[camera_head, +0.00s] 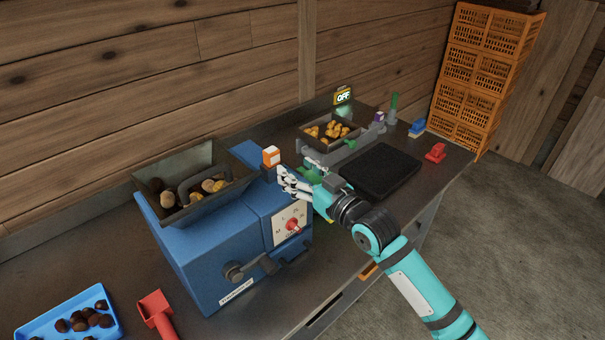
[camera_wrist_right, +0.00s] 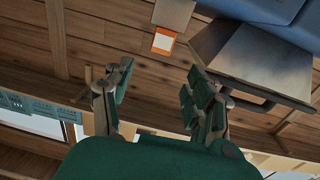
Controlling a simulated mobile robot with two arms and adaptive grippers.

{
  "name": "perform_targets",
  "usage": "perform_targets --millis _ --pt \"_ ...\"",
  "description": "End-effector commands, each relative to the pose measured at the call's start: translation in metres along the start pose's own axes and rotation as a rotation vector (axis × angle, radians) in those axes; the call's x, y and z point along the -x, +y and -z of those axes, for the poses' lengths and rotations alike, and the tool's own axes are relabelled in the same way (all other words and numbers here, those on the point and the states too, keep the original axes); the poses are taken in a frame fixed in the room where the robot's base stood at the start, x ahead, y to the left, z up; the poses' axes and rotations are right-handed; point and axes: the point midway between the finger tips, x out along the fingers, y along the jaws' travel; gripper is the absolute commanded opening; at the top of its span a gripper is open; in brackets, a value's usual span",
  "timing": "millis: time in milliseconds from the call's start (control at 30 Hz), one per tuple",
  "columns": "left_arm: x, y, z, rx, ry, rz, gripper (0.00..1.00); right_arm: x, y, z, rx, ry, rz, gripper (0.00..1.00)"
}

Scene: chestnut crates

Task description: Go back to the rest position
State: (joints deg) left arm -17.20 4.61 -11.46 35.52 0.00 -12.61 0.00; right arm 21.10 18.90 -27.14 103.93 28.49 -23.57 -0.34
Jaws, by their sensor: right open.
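My right gripper (camera_head: 290,183) is open and holds nothing that I can see. In the head view it is in the air beside the upper right of the blue machine (camera_head: 215,255), near a small orange box with a white label (camera_head: 271,156). In the right wrist view its two fingers (camera_wrist_right: 155,100) stand apart, with the orange and white box (camera_wrist_right: 163,41) beyond them. My teal right arm reaches in from the lower right. My left gripper is not in either view.
The machine's metal hopper (camera_head: 160,210) holds several brown lumps. A scale with a tray of yellowish pieces (camera_head: 330,131) and a black mat (camera_head: 381,171) lie behind my arm. A blue tray (camera_head: 45,325), a red scoop (camera_head: 158,312) and stacked orange crates (camera_head: 485,70) stand around. Floor at right is clear.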

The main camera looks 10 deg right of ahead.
Motion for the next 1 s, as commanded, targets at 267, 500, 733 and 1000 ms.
perform_targets --millis 267,500,733,1000 --pt "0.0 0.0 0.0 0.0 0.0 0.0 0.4 0.013 -0.001 0.0 -0.001 0.0 0.001 0.57" --pt "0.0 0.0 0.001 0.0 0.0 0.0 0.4 0.013 -0.001 0.0 -0.001 0.0 0.001 0.57" --pt "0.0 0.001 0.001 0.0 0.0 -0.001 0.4 0.021 -0.006 -0.015 -0.009 -0.045 -0.004 0.57" --pt "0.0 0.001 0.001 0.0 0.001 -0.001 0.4 0.13 -0.039 -0.138 -0.081 -0.495 -0.108 0.57"
